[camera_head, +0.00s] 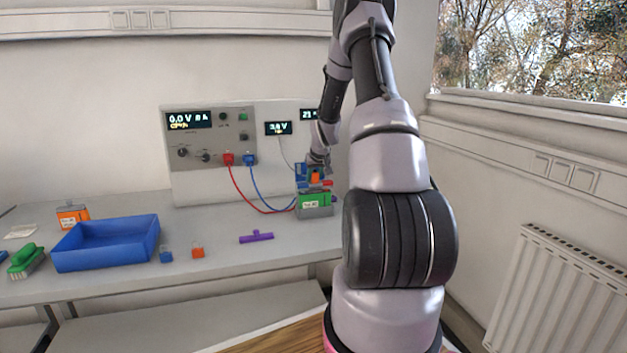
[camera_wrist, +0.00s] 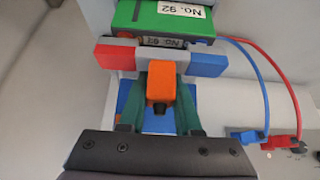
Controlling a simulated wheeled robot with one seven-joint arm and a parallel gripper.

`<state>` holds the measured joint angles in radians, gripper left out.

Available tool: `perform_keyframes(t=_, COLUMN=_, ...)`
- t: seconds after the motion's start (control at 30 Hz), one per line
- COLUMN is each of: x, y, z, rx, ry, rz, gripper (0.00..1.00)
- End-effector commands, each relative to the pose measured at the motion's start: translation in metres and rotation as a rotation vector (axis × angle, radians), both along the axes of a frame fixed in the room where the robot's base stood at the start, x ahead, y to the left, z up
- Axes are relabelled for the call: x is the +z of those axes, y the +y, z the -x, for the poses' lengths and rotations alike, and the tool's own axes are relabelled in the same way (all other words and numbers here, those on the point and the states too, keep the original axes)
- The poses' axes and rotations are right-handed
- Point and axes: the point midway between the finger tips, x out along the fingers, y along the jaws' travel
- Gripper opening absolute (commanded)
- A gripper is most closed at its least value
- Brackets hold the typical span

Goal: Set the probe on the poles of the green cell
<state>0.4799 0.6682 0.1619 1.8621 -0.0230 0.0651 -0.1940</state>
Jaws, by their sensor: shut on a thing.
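The green cell (camera_head: 315,204) stands on the bench in front of the grey instrument, and its top edge shows in the wrist view (camera_wrist: 150,18) with a "No. 92" label. My gripper (camera_wrist: 160,100) is shut on the orange grip of the probe (camera_wrist: 160,82). The probe's grey crossbar has a blue end and a red end and lies close beside the cell in the wrist view. In the head view my gripper (camera_head: 317,166) and the probe are just above the cell.
Red and blue leads run from the instrument (camera_head: 215,175) to the cell. A blue tray (camera_head: 108,262), an orange cell (camera_head: 72,215), a green brush (camera_head: 25,259), small blue (camera_head: 166,256) and orange (camera_head: 198,252) blocks and a purple piece (camera_head: 256,237) are on the bench.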

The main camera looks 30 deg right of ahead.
Motion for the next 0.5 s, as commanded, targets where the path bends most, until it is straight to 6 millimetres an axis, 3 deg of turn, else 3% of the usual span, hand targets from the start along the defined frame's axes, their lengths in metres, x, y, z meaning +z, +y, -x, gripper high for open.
perform_keyframes(t=0.5, x=0.043, y=0.000, z=-0.001, rx=-0.001, ry=-0.004, rz=0.002, gripper=0.00)
